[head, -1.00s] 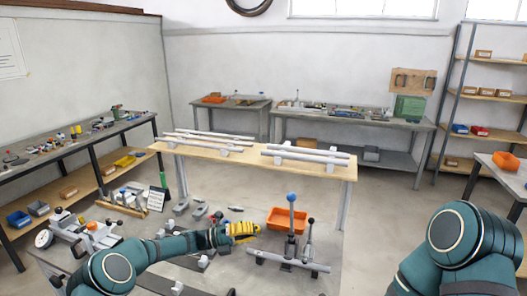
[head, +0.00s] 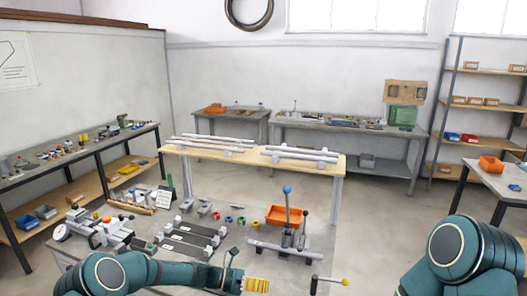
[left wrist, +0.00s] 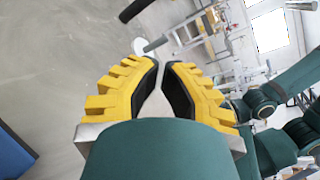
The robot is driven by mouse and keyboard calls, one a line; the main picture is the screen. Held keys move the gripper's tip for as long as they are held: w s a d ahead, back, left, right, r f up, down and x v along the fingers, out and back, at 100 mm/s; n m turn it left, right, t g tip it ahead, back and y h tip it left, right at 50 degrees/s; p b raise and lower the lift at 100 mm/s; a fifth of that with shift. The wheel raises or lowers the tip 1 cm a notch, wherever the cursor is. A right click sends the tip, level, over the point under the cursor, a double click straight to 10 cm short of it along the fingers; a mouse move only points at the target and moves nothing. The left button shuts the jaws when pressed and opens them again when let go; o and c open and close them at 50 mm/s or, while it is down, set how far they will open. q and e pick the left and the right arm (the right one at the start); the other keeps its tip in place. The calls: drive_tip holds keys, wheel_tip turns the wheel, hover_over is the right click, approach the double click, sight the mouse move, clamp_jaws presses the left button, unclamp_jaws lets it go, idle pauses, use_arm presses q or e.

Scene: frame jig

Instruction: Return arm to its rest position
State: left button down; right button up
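My left arm reaches in from the lower left of the head view. Its left gripper (head: 256,285), with yellow ribbed fingers, is at the bottom edge, in front of the bench with the clamps. In the left wrist view the left gripper (left wrist: 160,65) has its two fingers leaning towards each other. A narrow gap shows between the tips and nothing is between them. The floor and bench parts show beyond it. My right arm (head: 462,255) shows only as a teal link at the lower right. The right gripper is out of view.
Near the left gripper are a yellow-knobbed lever (head: 343,282), a blue-knobbed clamp (head: 287,205) and dark fixture rails (head: 195,232). An orange bin (head: 284,215) stands behind. A wooden table (head: 252,158) holds grey tubes. Floor to the right of it is clear.

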use_arm(q)
drive_tip(key=s+a+f+m+y, duration=0.3)
drive_tip(key=s+f+m+y, duration=0.1)
drive_tip(key=s+f+m, duration=0.3)
drive_tip(key=s+a+f+m+y, duration=0.2)
drive_tip(key=s+f+m+y, duration=0.3)
drive_tip(key=s, duration=0.5)
drive_tip(key=s+a+r+m+t+y, duration=0.2)
drive_tip(key=s+a+m, duration=0.3)
drive_tip(key=s+m, duration=0.7)
wheel_tip(320, 180, down, 8)
drive_tip(key=m+b, duration=0.1)
drive_tip(key=b, duration=0.5)
drive_tip(key=shift+w+d+m+g+b, duration=0.15)
drive_tip(key=shift+w+m+g+b, duration=0.1)
drive_tip(key=shift+m+g+b, duration=0.05)
use_arm(e)
wheel_tip(320, 180, down, 7)
drive_tip(key=s, duration=0.1)
drive_tip(key=shift+a, duration=0.2)
use_arm(q)
drive_tip(key=shift+r, duration=0.15)
use_arm(e)
drive_tip(key=shift+c, duration=0.2)
